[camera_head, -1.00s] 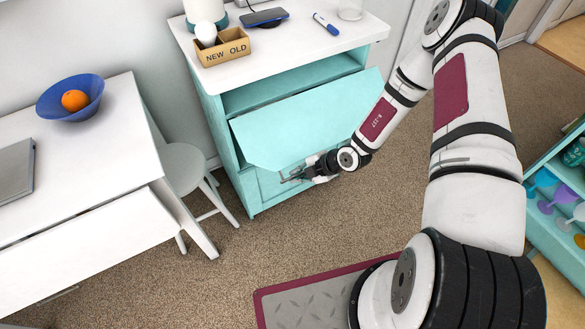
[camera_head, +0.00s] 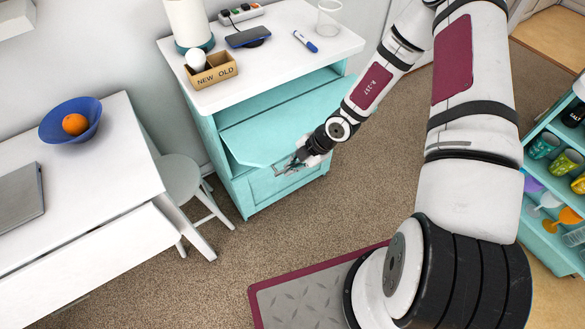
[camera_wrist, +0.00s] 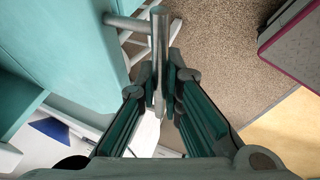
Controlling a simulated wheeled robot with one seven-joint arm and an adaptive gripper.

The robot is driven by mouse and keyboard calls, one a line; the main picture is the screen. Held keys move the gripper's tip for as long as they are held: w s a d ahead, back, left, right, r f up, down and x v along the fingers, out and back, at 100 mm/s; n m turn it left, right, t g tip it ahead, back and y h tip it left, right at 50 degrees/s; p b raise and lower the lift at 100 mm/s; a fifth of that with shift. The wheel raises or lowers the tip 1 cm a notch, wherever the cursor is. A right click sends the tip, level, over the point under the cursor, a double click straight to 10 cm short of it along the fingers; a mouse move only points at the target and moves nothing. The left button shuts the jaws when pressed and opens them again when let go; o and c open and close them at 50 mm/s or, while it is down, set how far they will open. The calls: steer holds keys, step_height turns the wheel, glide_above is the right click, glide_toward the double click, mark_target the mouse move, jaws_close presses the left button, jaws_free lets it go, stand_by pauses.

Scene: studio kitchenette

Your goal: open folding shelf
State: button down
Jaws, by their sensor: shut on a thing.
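The folding shelf is a teal flap (camera_head: 270,130) on the front of a teal cabinet with a white top. It stands out from the cabinet at a slant, with a dark gap above it. My gripper (camera_head: 292,165) is at the flap's near lower edge. In the wrist view a round metal bar handle (camera_wrist: 160,50) runs between my fingers (camera_wrist: 160,95), with a teal panel (camera_wrist: 75,45) at left. My gripper is shut on this bar. The hinge is hard to make out in either view.
The cabinet top (camera_head: 290,55) holds a wooden box (camera_head: 212,72), a phone, a marker and a clear cup. A stool (camera_head: 180,180) and white desk (camera_head: 90,190) stand left. A teal rack (camera_head: 560,170) with cups stands right. Carpet is open in front.

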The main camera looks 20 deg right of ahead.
steer(key=shift+r, duration=0.25)
steer(key=c, duration=2)
jaws_free()
steer(key=v, duration=1.2)
